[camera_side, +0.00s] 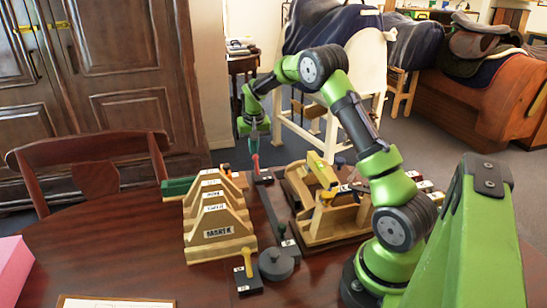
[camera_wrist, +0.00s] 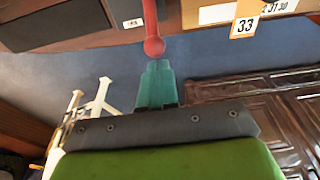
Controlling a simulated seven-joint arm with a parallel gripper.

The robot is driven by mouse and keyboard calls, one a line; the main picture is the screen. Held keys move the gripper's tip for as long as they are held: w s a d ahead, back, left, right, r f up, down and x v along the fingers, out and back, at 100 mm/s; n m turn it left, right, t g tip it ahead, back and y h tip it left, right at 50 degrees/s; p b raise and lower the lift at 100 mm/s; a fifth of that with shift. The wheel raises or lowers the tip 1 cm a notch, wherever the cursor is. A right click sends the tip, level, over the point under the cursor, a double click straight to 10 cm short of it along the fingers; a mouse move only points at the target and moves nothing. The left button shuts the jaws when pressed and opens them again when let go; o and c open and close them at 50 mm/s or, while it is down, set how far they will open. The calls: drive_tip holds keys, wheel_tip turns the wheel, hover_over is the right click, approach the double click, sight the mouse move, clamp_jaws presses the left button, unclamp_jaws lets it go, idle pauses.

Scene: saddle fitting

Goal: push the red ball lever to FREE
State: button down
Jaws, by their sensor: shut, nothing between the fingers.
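The red ball lever (camera_side: 256,163) stands nearly upright on a small dark base (camera_side: 264,179) at the far side of the table. In the wrist view its red ball (camera_wrist: 154,46) and stem show right at the fingertips. My gripper (camera_side: 255,149) points down just above the lever, its teal fingers together and empty. In the wrist view the gripper (camera_wrist: 157,66) lines up with the ball; whether they touch I cannot tell. A small white label (camera_wrist: 133,23) beside the lever is too small to read.
Wooden racks with labels (camera_side: 219,236) stand left of the lever, and a wooden frame (camera_side: 330,225) stands to its right. A yellow lever (camera_side: 247,262) and a dark round knob (camera_side: 276,264) are nearer the front. A chair (camera_side: 95,180) is at the left.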

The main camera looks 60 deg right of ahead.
sight(255, 155)
drive_tip(key=shift+f, duration=0.8)
idle(0.4)
drive_tip(key=shift+s+a, duration=1.35)
drive_tip(key=shift+a, duration=0.05)
drive_tip(key=shift+w+d, duration=0.1)
drive_tip(key=shift+d, duration=0.05)
drive_tip(key=shift+w+d, duration=0.3)
drive_tip(key=shift+d, duration=0.05)
drive_tip(key=shift+r, duration=3.55)
